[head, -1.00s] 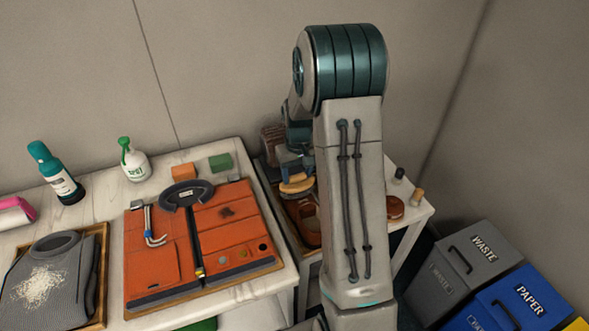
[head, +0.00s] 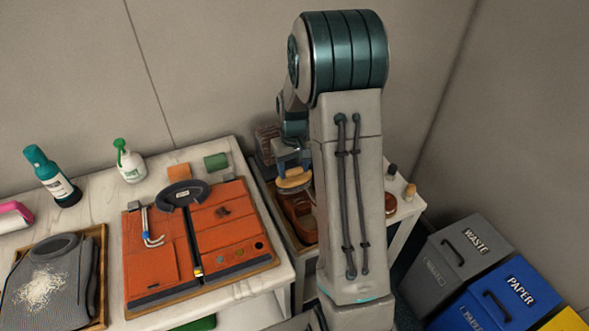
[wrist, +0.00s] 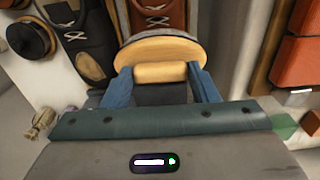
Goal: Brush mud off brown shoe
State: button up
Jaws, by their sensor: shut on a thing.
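My gripper (head: 294,172) has blue fingers and is shut on a brush. The brush has a pale wooden back (wrist: 160,50) and a rounded wooden handle between the fingers (wrist: 160,73). A dark grey edge, likely bristles, shows beyond its back. The brown shoe (head: 297,215) lies on the small side table, below and in front of the brush in the head view. Its laced part (wrist: 160,17) shows just beyond the brush in the wrist view. Whether the bristles touch it, and any mud on it, I cannot tell. My arm hides part of the side table.
A darker laced shoe (wrist: 92,62) and a round tin (wrist: 30,38) lie left of the brush in the wrist view. Waste (head: 466,250) and paper (head: 513,295) bins stand right.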

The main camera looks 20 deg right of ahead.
jog(key=shift+w+r+p, duration=0.2)
jog(key=shift+r+p, duration=0.4)
jog(key=shift+r, duration=0.75)
jog(key=shift+w+r+p, duration=0.15)
jog(key=shift+r+p, duration=0.75)
jog(key=shift+r, duration=0.6)
